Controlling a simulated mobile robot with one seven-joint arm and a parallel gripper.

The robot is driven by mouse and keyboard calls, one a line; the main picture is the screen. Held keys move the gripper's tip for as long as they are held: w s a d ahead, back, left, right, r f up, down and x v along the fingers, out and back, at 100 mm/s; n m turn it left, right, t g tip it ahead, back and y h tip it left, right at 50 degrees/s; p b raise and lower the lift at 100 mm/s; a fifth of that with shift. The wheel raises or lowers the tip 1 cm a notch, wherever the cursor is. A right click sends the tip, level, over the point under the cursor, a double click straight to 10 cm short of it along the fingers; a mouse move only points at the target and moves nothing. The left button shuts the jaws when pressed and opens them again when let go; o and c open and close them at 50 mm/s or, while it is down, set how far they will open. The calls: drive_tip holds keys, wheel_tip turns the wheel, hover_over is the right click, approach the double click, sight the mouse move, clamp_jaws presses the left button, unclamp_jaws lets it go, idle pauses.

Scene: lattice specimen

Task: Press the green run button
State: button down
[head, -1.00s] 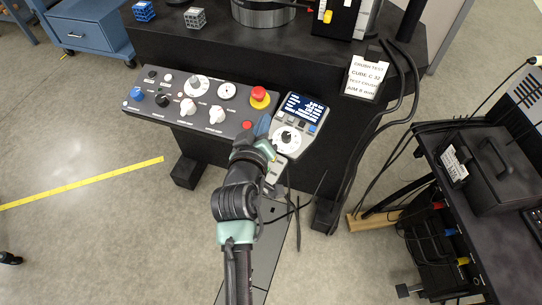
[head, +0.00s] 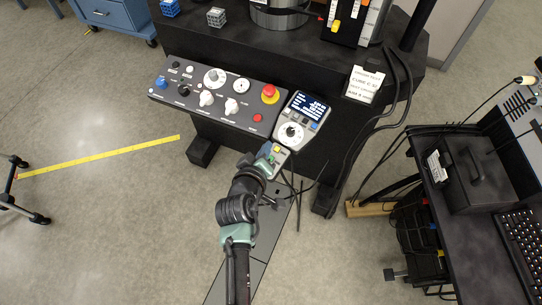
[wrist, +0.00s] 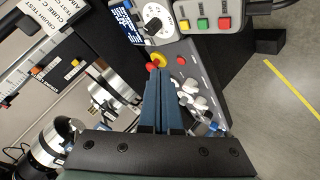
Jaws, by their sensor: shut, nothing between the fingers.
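The green button (wrist: 203,23) sits between a yellow button (wrist: 184,25) and a red button (wrist: 224,22) on a grey plate at the top of the wrist view. This plate adjoins the handset with a dial (wrist: 155,24) and a lit screen, also in the head view (head: 303,107). My gripper (wrist: 162,72) has its two blue fingers together, empty, with the tips apart from the green button in the picture. In the head view my gripper (head: 268,153) is at the near end of the handset and partly covers the button plate; the green button is hard to make out there.
The control panel (head: 222,100) with knobs and a red emergency stop (head: 270,93) lies left of the handset. Black cables hang on the right, beside a black cart (head: 480,165).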

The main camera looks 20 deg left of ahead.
drive_tip(key=f+b, duration=0.2)
drive_tip(key=w+f+b, duration=0.1)
drive_tip(key=f+b, duration=0.2)
drive_tip(key=w+f+b, duration=0.1)
drive_tip(key=f+b, duration=0.2)
drive_tip(key=shift+w+f, duration=0.15)
drive_tip(key=shift+f, duration=0.1)
idle(1.9)
drive_tip(key=shift+w+f+b, duration=0.1)
drive_tip(key=shift+f+b, duration=0.25)
drive_tip(key=shift+b, duration=0.05)
drive_tip(key=shift+w+f+b, duration=0.1)
drive_tip(key=shift+f+b, duration=0.25)
drive_tip(key=shift+f, duration=0.05)
idle(0.4)
idle(0.3)
drive_tip(key=shift+s+d+r+p, duration=0.1)
drive_tip(key=shift+s+r+p, duration=0.15)
drive_tip(key=shift+r+p, duration=0.55)
